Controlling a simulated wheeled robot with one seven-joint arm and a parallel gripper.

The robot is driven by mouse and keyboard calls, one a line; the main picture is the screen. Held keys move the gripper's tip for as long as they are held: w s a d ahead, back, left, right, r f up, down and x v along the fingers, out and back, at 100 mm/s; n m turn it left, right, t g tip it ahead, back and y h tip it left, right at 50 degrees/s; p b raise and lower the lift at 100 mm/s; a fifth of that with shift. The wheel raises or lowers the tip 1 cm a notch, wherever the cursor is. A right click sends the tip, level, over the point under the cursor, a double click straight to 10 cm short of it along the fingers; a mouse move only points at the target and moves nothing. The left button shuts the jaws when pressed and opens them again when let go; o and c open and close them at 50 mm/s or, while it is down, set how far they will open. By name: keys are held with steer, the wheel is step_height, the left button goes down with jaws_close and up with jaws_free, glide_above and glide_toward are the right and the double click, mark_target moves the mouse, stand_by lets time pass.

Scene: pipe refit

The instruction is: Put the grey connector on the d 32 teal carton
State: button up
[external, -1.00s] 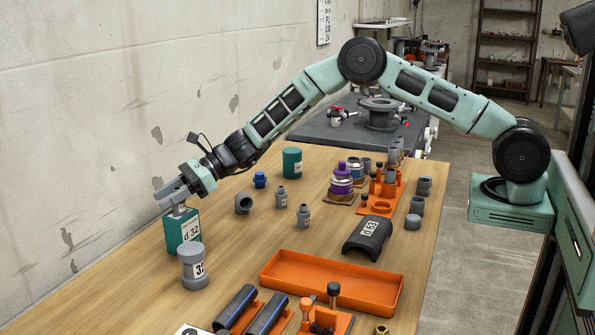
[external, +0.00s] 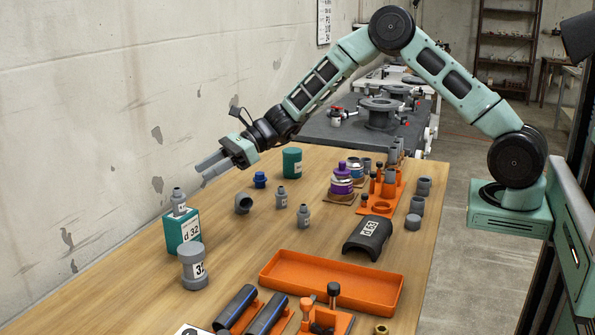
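The teal carton (external: 178,235) marked d 32 stands at the left of the wooden table, near the wall. A small grey connector (external: 179,202) with a white label stands upright on top of the carton. My gripper (external: 202,171) is up and behind the carton, clear of the connector. Its fingers are parted with nothing visible between them.
A grey fitting marked 32 (external: 193,268) stands just in front of the carton. An orange tray (external: 330,284) lies in front.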

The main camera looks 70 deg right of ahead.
steer(key=s+a+r+n+g+h, duration=0.1)
steer(key=s+a+n+g, duration=0.25)
steer(key=s+n, duration=0.4)
steer(key=s+a+r+n+g+h, duration=0.15)
steer(key=s+a+n, duration=0.3)
steer(key=s, duration=0.65)
steer(key=s+a+n+g, duration=0.3)
steer(key=s+a+n, duration=0.2)
steer(key=s, duration=0.4)
steer(key=s+d+n+h, duration=0.4)
steer(key=s+n, duration=0.4)
steer(key=s, duration=0.2)
steer(key=s+d+f+n+h, duration=0.1)
steer(key=s+d+n+h, duration=0.3)
steer(key=s+d+n, duration=0.3)
steer(key=s, duration=0.4)
steer(key=shift+s+f+n, duration=0.25)
steer(key=shift+n, duration=0.15)
